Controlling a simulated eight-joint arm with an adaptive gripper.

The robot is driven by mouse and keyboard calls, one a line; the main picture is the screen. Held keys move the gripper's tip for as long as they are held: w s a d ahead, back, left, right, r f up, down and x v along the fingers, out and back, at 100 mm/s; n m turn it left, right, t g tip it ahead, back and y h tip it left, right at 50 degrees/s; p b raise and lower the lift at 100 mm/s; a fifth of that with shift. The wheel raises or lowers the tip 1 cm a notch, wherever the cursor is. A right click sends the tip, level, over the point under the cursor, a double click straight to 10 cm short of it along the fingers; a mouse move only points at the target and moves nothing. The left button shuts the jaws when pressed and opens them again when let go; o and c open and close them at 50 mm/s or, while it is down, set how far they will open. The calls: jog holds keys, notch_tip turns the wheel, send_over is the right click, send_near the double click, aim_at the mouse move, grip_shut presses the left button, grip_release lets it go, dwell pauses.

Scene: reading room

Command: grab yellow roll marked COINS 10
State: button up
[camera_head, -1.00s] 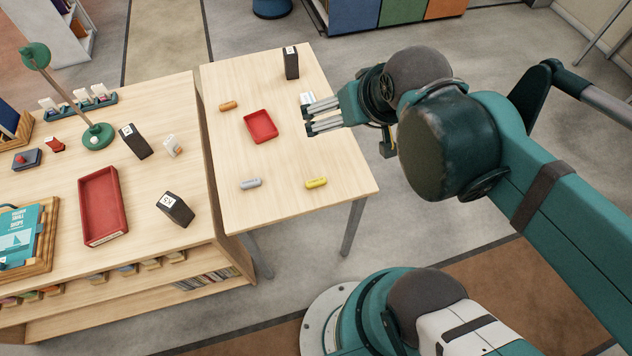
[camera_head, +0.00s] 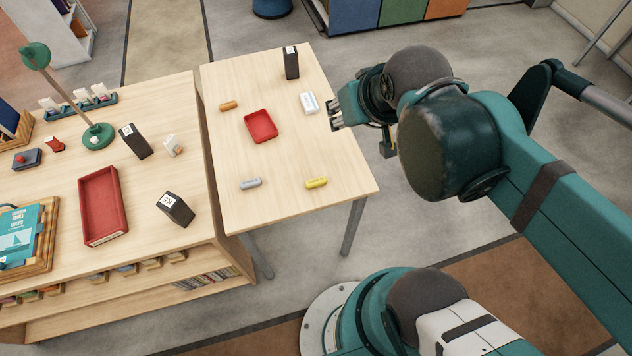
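The yellow roll (camera_head: 316,183) lies on the near right part of the light wooden table, with small dark marking too small to read. My gripper (camera_head: 335,115) is above the table's right edge, farther back than the yellow roll and apart from it. Its fingers look short from this angle, and I cannot tell the gap between them. Nothing is visibly held. A grey roll (camera_head: 251,183) lies to the left of the yellow one, and an orange roll (camera_head: 228,106) lies at the table's left side.
The table (camera_head: 290,220) also carries a red tray (camera_head: 261,126), a white block (camera_head: 309,103) near my gripper, and a tall black box (camera_head: 291,62) at the back. A fuller desk with a green lamp (camera_head: 97,135) and larger red tray (camera_head: 103,205) stands left. The area around the yellow roll is clear.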

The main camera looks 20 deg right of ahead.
jog(key=shift+f, duration=0.1)
jog(key=n+g+b, duration=0.5)
jog(key=n+g, duration=0.2)
jog(key=n, duration=1)
send_over(317, 180)
notch_tip(317, 180, down, 23)
jog(key=shift+s+f+n, duration=0.1)
jog(key=shift+f+n, duration=0.6)
jog(key=shift+f, duration=0.1)
jog(key=shift+f+b, duration=0.3)
jog(key=shift+f, duration=1)
jog(key=shift+a+f+b, duration=0.1)
jog(key=shift+f+b, duration=0.8)
jog(key=shift+f, duration=1.7)
